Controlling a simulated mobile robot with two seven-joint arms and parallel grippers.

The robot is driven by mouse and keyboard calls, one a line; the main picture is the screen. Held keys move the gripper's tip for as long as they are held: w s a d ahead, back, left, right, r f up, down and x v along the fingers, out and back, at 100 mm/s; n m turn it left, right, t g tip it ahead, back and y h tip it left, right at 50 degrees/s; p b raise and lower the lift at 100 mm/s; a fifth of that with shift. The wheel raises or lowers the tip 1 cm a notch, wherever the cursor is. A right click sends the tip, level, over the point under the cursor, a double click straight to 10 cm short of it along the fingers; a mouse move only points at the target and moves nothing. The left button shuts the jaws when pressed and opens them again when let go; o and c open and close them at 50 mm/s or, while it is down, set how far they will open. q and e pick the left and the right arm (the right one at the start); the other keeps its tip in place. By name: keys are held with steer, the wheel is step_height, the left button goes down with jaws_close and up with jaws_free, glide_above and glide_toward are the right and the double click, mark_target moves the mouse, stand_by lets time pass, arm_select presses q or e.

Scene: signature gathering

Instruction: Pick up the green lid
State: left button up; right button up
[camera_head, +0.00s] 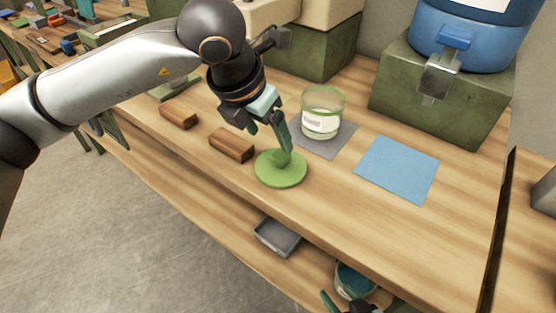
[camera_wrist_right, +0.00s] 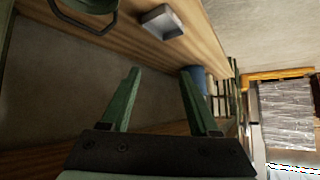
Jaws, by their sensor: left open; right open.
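The green lid (camera_head: 281,172) is a flat round disc with a raised knob in its middle, lying on the wooden table. My left gripper (camera_head: 283,151) comes down from above, its green fingers at the lid's knob. It is open, and the head view does not clearly show whether both fingers straddle the knob. My right gripper (camera_wrist_right: 157,85) is open and empty in the right wrist view. In the head view only its tip (camera_head: 350,306) shows at the bottom edge, below the table top.
A glass jar (camera_head: 322,120) with a white label stands on a grey mat (camera_head: 335,142) behind the lid. Two wooden blocks lie left of it, the nearer one (camera_head: 231,145) close. A blue mat (camera_head: 398,169) lies right. A grey tray (camera_head: 279,236) sits on the lower shelf.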

mark_target(279, 155)
arm_select(q)
steer(key=x, duration=0.4)
steer(key=shift+p+x, duration=0.3)
steer(key=shift+x, duration=2.4)
steer(key=shift+w+a, duration=0.1)
steer(key=shift+w, duration=0.05)
jaws_close()
